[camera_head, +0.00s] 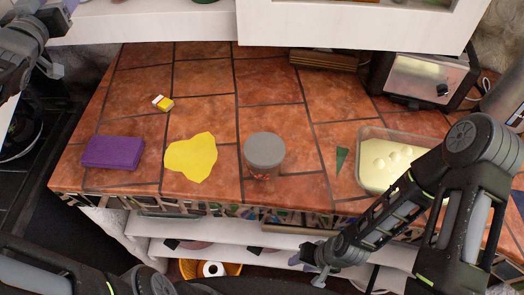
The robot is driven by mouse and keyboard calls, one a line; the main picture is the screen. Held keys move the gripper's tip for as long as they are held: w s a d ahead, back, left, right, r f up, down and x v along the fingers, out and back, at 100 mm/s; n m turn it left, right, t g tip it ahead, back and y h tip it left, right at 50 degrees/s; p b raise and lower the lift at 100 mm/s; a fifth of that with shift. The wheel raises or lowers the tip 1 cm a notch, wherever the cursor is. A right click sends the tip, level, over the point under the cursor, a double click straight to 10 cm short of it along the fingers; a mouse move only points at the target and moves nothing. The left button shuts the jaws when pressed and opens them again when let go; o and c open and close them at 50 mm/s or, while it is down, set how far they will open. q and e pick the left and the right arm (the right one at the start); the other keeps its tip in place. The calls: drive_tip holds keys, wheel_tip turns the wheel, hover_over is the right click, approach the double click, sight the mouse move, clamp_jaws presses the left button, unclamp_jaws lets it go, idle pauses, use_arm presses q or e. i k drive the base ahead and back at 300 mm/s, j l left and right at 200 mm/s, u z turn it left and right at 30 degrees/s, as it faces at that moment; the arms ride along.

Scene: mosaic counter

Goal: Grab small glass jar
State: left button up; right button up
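A small glass jar (264,153) with a wide grey lid stands upright on the tiled counter, near its front edge and around the middle. Its glass body shows only a little below the lid. My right gripper (314,264) is at the end of the arm from the right, in front of and below the counter edge, apart from the jar. It is small and dark, and its finger opening is unclear. My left arm shows at the top left edge, with its end (50,66) partly in view, far from the jar. Its fingers cannot be made out.
A yellow flat piece (192,157) and a purple box (113,152) lie left of the jar. A small yellow-white item (162,103) lies behind them. A clear container (366,134) of pale contents is right, partly behind my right arm. A toaster (424,80) stands at the back right.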

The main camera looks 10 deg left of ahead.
sight(264, 153)
drive_tip(key=k+l, duration=0.35)
drive_tip(key=l, duration=0.15)
drive_tip(key=k+l, duration=0.35)
drive_tip(key=l, duration=0.15)
drive_tip(key=k+l, duration=0.4)
drive_tip(key=l, duration=0.1)
